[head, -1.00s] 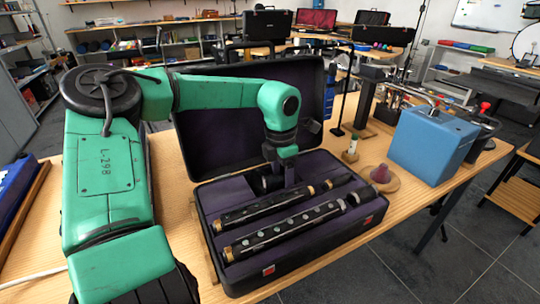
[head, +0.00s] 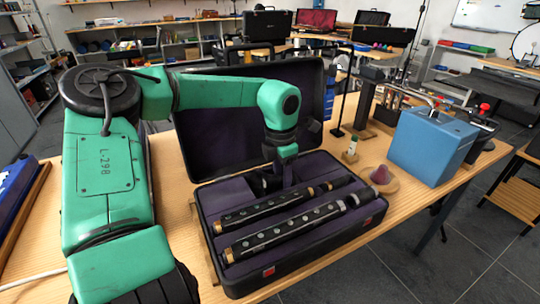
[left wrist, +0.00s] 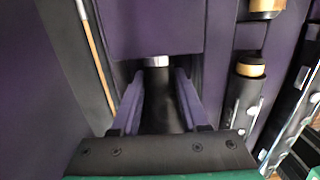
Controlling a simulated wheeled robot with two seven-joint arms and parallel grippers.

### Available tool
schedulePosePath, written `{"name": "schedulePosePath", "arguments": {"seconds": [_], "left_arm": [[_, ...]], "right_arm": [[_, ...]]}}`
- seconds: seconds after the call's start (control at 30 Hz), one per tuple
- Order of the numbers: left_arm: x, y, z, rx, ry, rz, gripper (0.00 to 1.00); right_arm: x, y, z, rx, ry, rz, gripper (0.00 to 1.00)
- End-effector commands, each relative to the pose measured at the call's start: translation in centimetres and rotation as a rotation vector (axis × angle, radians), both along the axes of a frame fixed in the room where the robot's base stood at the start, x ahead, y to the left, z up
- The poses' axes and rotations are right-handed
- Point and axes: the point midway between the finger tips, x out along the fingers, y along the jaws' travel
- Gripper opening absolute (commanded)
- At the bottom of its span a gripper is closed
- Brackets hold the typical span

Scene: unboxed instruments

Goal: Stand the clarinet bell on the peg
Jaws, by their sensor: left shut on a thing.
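The clarinet bell (left wrist: 160,105) is a black piece with a silver ring at its far end, seen in the left wrist view between my fingers. My left gripper (left wrist: 159,76) is shut on it, down in a compartment of the open instrument case. In the head view my left gripper (head: 272,184) is at the back left of the case's lower half, and the bell is mostly hidden there by the gripper and shadow. The peg (head: 380,175) seems to be the purple cone on a round wooden base, right of the case; it stands bare. My right gripper is out of view.
The open case (head: 300,262) has its lid up behind my gripper. Two long black clarinet joints (head: 296,228) lie in its front slots. A small white-and-green item (head: 351,148) on a wooden base and a blue box (head: 432,146) stand to the right.

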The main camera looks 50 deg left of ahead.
Motion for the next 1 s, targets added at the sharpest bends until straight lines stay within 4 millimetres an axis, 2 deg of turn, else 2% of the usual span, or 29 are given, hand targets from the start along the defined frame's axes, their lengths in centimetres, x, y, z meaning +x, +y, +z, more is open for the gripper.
{"name": "schedulePosePath", "arguments": {"seconds": [0.67, 1.0], "left_arm": [[0.0, 0.0, 1.0, 0.000, 0.000, 0.000, 0.00], [0.0, 0.0, 2.6, 0.001, 0.000, 0.000, 0.00]], "right_arm": [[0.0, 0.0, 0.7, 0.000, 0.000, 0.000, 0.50], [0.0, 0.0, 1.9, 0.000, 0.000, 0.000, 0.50]]}}
